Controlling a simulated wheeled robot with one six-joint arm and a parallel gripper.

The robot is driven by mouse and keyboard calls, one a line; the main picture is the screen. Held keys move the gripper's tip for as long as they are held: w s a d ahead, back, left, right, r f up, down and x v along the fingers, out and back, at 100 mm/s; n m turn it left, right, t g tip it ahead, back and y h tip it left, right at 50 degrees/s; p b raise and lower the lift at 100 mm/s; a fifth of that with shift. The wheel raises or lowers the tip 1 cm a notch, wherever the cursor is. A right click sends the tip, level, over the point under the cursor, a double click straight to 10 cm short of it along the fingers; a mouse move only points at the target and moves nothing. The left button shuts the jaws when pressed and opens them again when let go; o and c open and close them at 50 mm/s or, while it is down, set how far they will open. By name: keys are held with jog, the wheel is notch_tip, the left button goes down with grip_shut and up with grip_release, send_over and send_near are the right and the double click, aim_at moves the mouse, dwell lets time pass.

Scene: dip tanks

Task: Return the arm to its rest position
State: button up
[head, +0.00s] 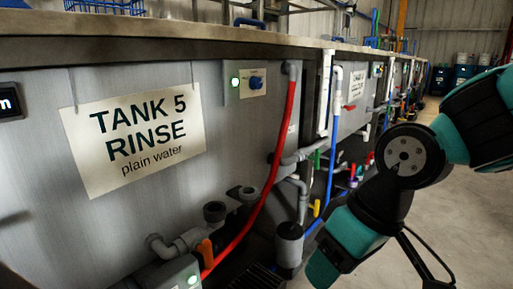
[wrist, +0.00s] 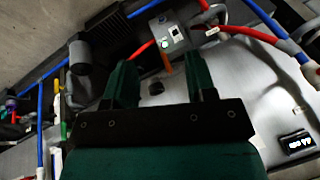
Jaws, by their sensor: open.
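My gripper (wrist: 161,82) shows in the wrist view with its two green fingers apart and nothing between them. It is over the lower front of the tanks, where pipes, hoses and a grey control box (wrist: 172,36) show beyond the fingers. In the head view my teal and black arm comes in from the right and bends downward in front of the tank row. My gripper itself is out of the head view, below the bottom edge.
A grey tank (head: 230,150) with a "TANK 5 RINSE plain water" sign (head: 134,135) stands at the left. A red hose (head: 268,185), a blue hose (head: 332,150) and grey pipes run down the fronts. Open concrete floor (head: 470,215) lies at the right.

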jog(key=s+d+r, duration=0.2)
jog(key=s+d, duration=0.3)
jog(key=s, duration=0.3)
notch_tip(320, 180, up, 37)
jog(key=p, duration=3.7)
jog(key=shift+w+a+g, duration=0.15)
jog(key=shift+a+g, duration=0.1)
jog(key=shift+g, duration=0.15)
jog(key=shift+f, duration=0.1)
